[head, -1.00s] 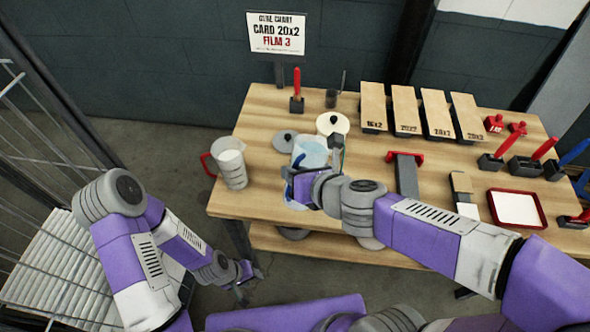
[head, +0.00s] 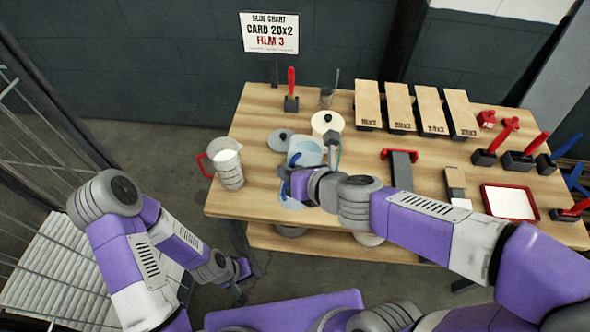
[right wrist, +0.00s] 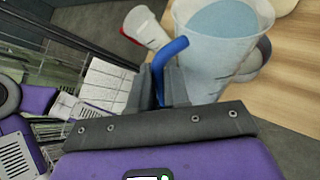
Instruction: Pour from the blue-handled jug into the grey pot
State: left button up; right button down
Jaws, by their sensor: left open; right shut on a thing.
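The blue-handled jug (head: 305,153), clear with pale blue liquid, is near the table's front left. Its blue handle (right wrist: 168,62) stands between the fingers of my right gripper (right wrist: 172,88), which is shut on it. In the head view my right gripper (head: 297,187) covers part of the jug; I cannot tell whether its base touches the table. A grey round lid (head: 281,140) with a dark knob lies just behind the jug. A grey round shape (head: 290,231) shows partly on the lower shelf; I cannot tell which is the grey pot. My left gripper (head: 241,282) is open and empty, low before the table.
A red-handled measuring jug (head: 230,167) with white contents stands at the table's left edge. A cream lidded pot (head: 327,122) is behind the blue-handled jug. A grey tool with a red top (head: 402,170) and a red tray (head: 512,202) lie to the right. A wire cage stands left.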

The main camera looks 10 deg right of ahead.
jog(key=shift+w+d+r+m+g+p, duration=0.1)
jog(key=shift+w+r+m+g+p, duration=0.2)
jog(key=shift+p, duration=1.05)
dwell(1.8)
jog(key=shift+w+d+m+g+y+p, duration=0.25)
jog(key=shift+m+g+y+p, duration=0.3)
jog(key=shift+p, duration=1)
dwell(3.3)
